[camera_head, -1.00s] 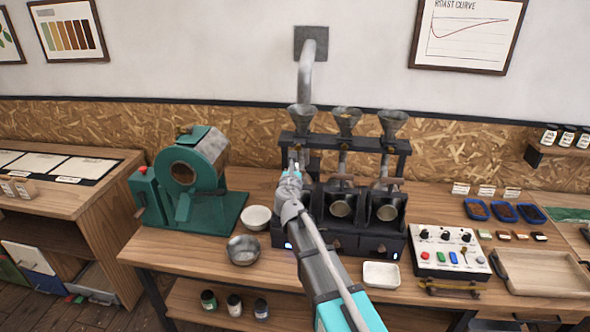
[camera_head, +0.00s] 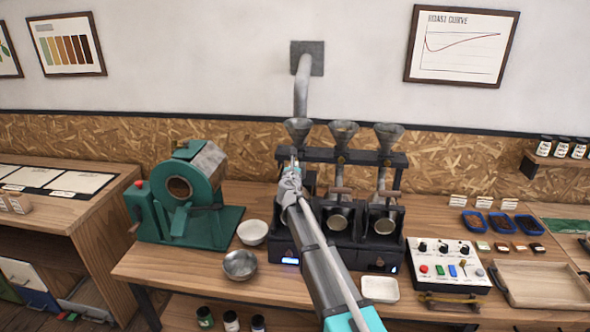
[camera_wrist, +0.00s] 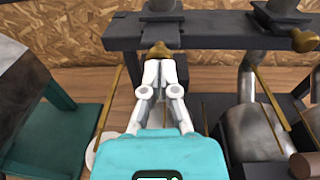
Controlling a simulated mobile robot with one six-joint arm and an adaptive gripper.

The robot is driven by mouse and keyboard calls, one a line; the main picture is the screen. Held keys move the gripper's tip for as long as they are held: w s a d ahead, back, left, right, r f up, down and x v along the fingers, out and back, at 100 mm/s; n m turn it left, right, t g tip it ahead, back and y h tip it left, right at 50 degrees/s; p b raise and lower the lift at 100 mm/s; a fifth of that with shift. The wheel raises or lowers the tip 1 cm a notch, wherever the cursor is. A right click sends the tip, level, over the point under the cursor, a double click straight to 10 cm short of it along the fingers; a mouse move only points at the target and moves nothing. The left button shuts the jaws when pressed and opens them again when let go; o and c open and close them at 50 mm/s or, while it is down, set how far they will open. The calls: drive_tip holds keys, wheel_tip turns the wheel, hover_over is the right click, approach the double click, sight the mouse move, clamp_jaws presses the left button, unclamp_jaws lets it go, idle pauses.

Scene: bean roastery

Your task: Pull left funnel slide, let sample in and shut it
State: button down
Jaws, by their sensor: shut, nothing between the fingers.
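Three metal funnels stand in a dark rack at the back of the bench; the left funnel (camera_head: 298,130) is at the left end. In the wrist view a brass knob (camera_wrist: 158,50) sits at the front of the rack's crossbar, likely the left funnel's slide handle. My gripper (camera_wrist: 160,68) is shut and empty, its fingertips just in front of and below this knob; whether they touch it I cannot tell. In the head view my gripper (camera_head: 291,162) is just below the left funnel and hides its slide and the roaster mouth beneath.
The middle funnel (camera_head: 343,133) and right funnel (camera_head: 388,135) stand to the right. A green machine (camera_head: 178,195), a white bowl (camera_head: 252,232) and a metal bowl (camera_head: 240,265) are to the left. A white tray (camera_head: 380,289) and control box (camera_head: 446,264) are at the front right.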

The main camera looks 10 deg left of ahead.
idle(0.3)
drive_tip(key=w, duration=0.4)
drive_tip(key=shift+w, duration=0.1)
drive_tip(key=shift+r, duration=0.1)
drive_tip(key=shift+s+d, duration=0.15)
drive_tip(key=shift+s, duration=0.6)
drive_tip(key=s, duration=1.3)
drive_tip(key=shift+r+p, duration=0.3)
drive_tip(key=shift+p, duration=0.1)
